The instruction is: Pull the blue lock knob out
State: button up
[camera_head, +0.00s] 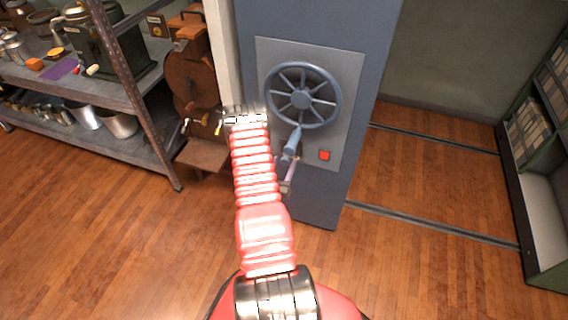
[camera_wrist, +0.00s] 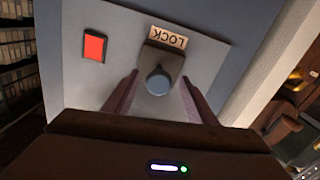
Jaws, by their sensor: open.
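The blue lock knob (camera_wrist: 157,82) is a round, blue-grey end on a dark housing, beside a LOCK label (camera_wrist: 168,38) that reads upside down in the wrist view. My gripper (camera_wrist: 160,78) is open, with one finger on each side of the knob. I see gaps between the fingers and the knob, so it is not clasped. In the head view my gripper (camera_head: 288,173) is partly hidden by my red arm, low in front of the grey panel (camera_head: 346,80). A pale blue cylinder (camera_head: 292,142) shows just above it; I cannot tell whether this is the knob.
A spoked blue wheel (camera_head: 302,98) is on the panel above my gripper. A red square (camera_head: 324,155) is beside the knob, also in the wrist view (camera_wrist: 95,46). Metal shelves (camera_head: 120,100) stand at left. Floor rails (camera_head: 430,222) run at right. Wooden floor (camera_head: 90,230) is clear in front.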

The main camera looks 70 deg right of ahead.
jog(key=s+a, duration=0.1)
jog(key=a, duration=1.2)
dwell(0.5)
jog(key=shift+f, duration=0.1)
